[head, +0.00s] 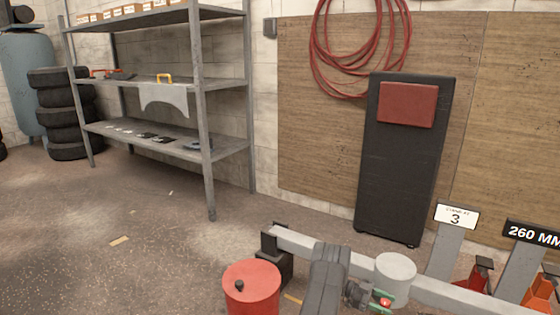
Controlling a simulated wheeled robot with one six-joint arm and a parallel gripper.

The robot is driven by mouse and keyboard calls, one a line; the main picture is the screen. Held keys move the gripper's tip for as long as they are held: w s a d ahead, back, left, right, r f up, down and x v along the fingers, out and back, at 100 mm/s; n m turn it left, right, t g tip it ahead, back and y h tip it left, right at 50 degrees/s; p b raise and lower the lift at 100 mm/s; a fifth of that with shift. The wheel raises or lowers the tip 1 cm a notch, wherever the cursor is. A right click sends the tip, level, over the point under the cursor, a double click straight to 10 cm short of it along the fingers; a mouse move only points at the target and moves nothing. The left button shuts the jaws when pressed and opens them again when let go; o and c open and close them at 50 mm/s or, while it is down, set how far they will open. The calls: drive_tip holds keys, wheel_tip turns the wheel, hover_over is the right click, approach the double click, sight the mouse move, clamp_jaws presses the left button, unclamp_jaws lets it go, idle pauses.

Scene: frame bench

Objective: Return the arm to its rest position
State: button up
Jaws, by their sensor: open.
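I cannot make out my gripper's fingertips in the head view. A dark grey rounded link, which looks like part of my arm, rises from the bottom edge and crosses in front of a silver beam (457,292). Beside it are a light grey cylinder (395,268) and a small metallic part with green and red pieces. I cannot tell whether these small parts belong to the arm or the bench.
A red canister (252,288) with a black knob stands close at the left. Signs reading 3 (456,216) and 260 MM (534,234) are at the right. A dark panel (404,170) leans on the wall. Shelving (170,147) and tyres (68,135) stand left; the left floor is mostly open.

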drive_tip(key=v, duration=1.4)
drive_tip(key=x, duration=1.4)
drive_tip(key=n+t+h, duration=0.2)
drive_tip(key=n+t, duration=0.1)
drive_tip(key=t, duration=0.1)
drive_tip(key=shift+t, duration=0.3)
drive_tip(key=n+t, duration=0.2)
drive_tip(key=t, duration=0.2)
drive_tip(key=n+t, duration=0.3)
drive_tip(key=shift+t+h, duration=0.3)
drive_tip(key=shift+t, duration=0.1)
drive_tip(key=shift+n+t+y, duration=0.6)
drive_tip(key=shift+n+t, duration=0.6)
drive_tip(key=shift+t, duration=0.4)
drive_tip(key=shift+n+t+y, duration=0.6)
drive_tip(key=shift+n+t, duration=0.6)
drive_tip(key=shift+t, duration=0.4)
drive_tip(key=shift+n+t+y, duration=1.6)
drive_tip(key=shift+t+y, duration=0.1)
drive_tip(key=shift+t, duration=0.4)
